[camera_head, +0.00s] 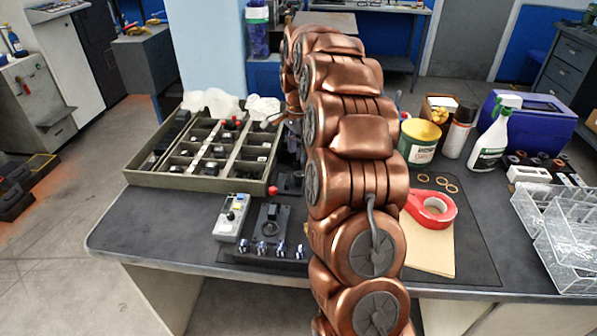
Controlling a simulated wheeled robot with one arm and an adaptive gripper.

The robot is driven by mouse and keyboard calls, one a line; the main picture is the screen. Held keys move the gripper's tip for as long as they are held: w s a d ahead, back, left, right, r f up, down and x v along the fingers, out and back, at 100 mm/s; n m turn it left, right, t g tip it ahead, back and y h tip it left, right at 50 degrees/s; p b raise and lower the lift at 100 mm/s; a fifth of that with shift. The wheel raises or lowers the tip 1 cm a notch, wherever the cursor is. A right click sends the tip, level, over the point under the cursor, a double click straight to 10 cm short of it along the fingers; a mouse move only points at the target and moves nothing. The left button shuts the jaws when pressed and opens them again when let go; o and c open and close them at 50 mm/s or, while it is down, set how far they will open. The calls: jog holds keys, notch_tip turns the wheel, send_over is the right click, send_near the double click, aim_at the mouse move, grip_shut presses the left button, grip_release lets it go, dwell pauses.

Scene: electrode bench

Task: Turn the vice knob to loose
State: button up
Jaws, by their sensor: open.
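A small dark vice-like fixture (290,182) sits on the bench mat just left of my arm, with a red knob (273,190) at its left side. My arm hides its right part, and I cannot tell how far the knob is turned. My gripper (291,150) shows only as a dark shape at the arm's left edge, above and behind the fixture. It is open and mostly hidden by the arm. I see nothing held in it, and it looks apart from the red knob.
A grey-green compartment tray (196,182) stands behind left. A light grey meter box (231,217) and a dark plate with silver knobs (268,225) are in front. Red tape (430,208), a spray bottle (492,140) and clear bins (562,240) lie right. The bench's front left is clear.

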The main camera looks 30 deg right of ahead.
aim_at(299, 176)
notch_tip(299, 176, down, 7)
jog(key=shift+f+p, duration=0.1)
jog(key=shift+p, duration=0.3)
grip_shut()
dwell(0.4)
